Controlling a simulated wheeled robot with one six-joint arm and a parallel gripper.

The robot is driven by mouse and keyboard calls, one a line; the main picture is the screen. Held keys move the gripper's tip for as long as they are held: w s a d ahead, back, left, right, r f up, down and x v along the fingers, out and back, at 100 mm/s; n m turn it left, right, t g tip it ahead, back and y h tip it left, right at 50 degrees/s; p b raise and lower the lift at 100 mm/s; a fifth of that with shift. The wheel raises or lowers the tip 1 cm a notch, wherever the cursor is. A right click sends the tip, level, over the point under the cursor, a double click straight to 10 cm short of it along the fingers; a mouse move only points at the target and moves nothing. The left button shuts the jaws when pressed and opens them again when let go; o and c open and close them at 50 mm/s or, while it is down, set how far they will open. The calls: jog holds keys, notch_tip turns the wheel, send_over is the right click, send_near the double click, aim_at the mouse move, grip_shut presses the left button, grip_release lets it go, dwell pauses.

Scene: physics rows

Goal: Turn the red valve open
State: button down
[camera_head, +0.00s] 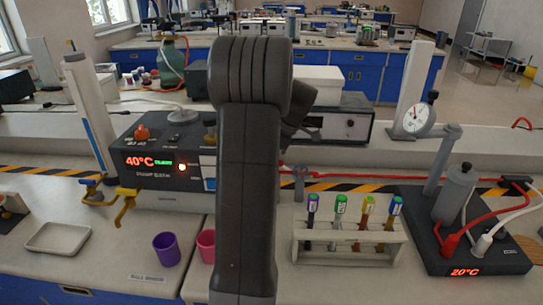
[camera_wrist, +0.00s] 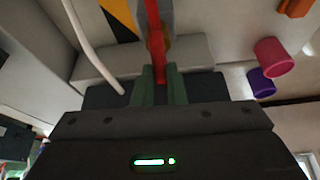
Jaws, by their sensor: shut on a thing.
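The red valve's handle (camera_wrist: 153,20) is a long narrow red bar in the wrist view, running from the top edge down between my fingers. A grey body and a brass-coloured part sit beside and behind it. My gripper (camera_wrist: 161,78) has two green fingers, one on each side of the bar, and is shut on it. In the head view my dark arm stands upright in the middle and hides my gripper and the red handle.
Yellow taps (camera_head: 125,203) and a 40°C unit (camera_head: 160,160) stand left of my arm. A purple cup (camera_head: 167,249) and a pink cup (camera_head: 206,245) stand close by. A test-tube rack (camera_head: 347,257) and a 20°C hotplate unit (camera_head: 470,262) are at right.

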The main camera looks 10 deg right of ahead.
jog(key=shift+n, duration=0.5)
jog(key=c, duration=1.5)
grip_release()
jog(key=shift+o, duration=0.2)
jog(key=shift+r, duration=0.1)
jog(key=v, duration=1.3)
jog(key=shift+w+r+p, duration=0.2)
jog(key=shift+r+p, duration=0.15)
jog(key=shift+p, duration=0.05)
jog(key=shift+f, duration=0.1)
jog(key=x, duration=1.3)
jog(key=shift+s+f+b, duration=0.2)
jog(key=shift+f+b, duration=0.15)
jog(key=shift+f, duration=0.05)
